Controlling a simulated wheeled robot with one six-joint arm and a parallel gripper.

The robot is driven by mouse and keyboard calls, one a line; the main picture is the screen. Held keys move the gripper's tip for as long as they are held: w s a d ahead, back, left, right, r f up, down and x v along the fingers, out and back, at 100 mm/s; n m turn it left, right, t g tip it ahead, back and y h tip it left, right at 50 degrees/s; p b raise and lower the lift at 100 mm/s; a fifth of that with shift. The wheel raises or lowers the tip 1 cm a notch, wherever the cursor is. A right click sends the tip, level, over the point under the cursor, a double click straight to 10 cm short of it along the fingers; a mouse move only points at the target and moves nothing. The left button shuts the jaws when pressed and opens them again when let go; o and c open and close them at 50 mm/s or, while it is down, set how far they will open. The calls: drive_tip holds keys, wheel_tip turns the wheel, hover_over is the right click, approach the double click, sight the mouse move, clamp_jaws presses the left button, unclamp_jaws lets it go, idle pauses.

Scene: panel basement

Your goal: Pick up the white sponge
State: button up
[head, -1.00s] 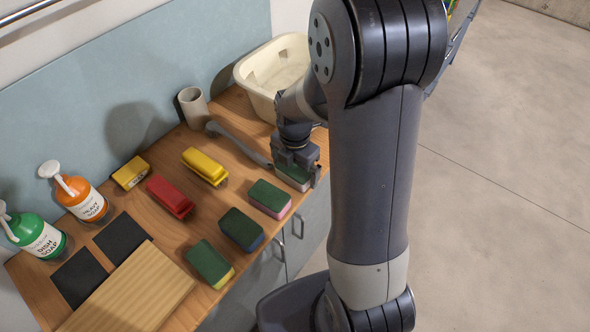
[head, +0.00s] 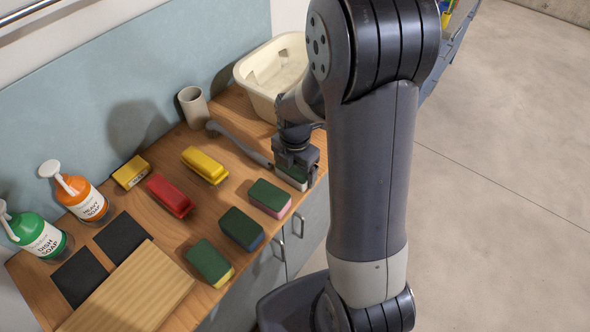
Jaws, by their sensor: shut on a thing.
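The white sponge (head: 291,180) has a green top and a pale lower side. It is at the right end of the row of sponges, near the front edge of the wooden counter. My gripper (head: 293,173) points down over it and is shut on it, with a finger on each side. The gripper hides much of the sponge. I cannot tell whether it touches the counter.
Sponges with pink (head: 269,198), blue (head: 242,229) and yellow (head: 210,263) undersides lie to the left. Red (head: 170,196) and yellow (head: 205,165) brushes lie mid-counter.

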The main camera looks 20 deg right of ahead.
wheel_tip(320, 180, up, 10)
drive_tip(key=shift+r+b, duration=0.1)
drive_tip(key=shift+b, duration=0.3)
drive_tip(key=o, duration=0.4)
drive_tip(key=shift+c, duration=1.6)
